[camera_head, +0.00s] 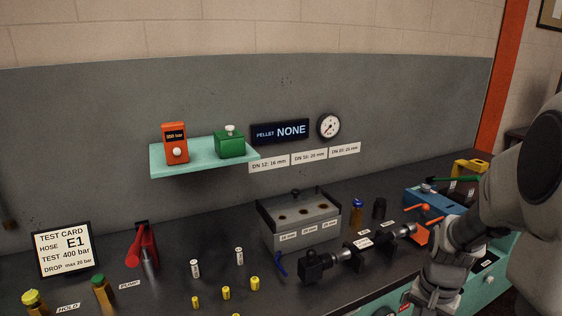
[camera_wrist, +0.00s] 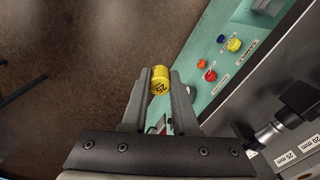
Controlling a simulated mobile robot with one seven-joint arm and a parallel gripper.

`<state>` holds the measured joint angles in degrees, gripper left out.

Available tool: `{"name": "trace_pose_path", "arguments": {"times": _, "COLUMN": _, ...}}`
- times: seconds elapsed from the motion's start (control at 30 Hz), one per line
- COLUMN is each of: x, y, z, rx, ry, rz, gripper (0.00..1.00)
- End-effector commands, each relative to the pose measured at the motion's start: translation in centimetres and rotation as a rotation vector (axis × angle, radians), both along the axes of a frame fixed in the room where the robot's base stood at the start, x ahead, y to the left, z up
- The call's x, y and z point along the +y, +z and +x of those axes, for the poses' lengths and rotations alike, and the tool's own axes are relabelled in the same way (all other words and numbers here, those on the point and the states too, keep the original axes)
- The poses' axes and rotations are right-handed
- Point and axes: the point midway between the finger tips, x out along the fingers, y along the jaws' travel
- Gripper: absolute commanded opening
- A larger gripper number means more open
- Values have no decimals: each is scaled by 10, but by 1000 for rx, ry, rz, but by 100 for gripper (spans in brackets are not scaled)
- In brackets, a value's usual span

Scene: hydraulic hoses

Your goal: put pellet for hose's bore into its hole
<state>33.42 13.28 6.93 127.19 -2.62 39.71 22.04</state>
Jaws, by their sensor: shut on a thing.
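My gripper (camera_wrist: 160,88) is shut on a yellow pellet (camera_wrist: 160,80) that seems to read 25. In the wrist view the pellet sits between the fingertips, with the brown floor behind it. In the head view my arm is at the right and the pellet is not visible. The grey block (camera_head: 302,232) on the bench has three dark holes in its top, with labels that seem to read 16, 20 and 25 mm. A black fitting assembly (camera_head: 345,255) lies in front of it. The test card (camera_head: 63,248) reads hose E1, 400 bar.
A display (camera_head: 280,131) reads PELLET NONE. Labels (camera_head: 303,158) below pair DN sizes with millimetres. Several yellow pellets (camera_head: 226,293) and two white ones (camera_head: 195,268) stand left of the block. The teal bench front (camera_wrist: 215,62) has buttons.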

Motion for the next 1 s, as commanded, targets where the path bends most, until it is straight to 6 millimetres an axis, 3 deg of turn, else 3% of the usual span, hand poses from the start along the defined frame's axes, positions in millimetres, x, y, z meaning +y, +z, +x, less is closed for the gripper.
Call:
{"name": "trace_pose_path", "arguments": {"times": 0.3, "x": 85, "y": -34, "z": 65, "rx": 2, "ry": 459, "rz": 2, "gripper": 0}}
{"name": "trace_pose_path", "arguments": {"times": 0.53, "x": 142, "y": -56, "z": 90, "rx": 1, "ry": 719, "rz": 2, "gripper": 0}}
{"name": "trace_pose_path", "arguments": {"times": 0.73, "x": 163, "y": -63, "z": 97, "rx": -1, "ry": 809, "rz": 2, "gripper": 0}}
{"name": "trace_pose_path", "arguments": {"times": 1.0, "x": 160, "y": -61, "z": 96, "rx": -1, "ry": 838, "rz": 1, "gripper": 0}}
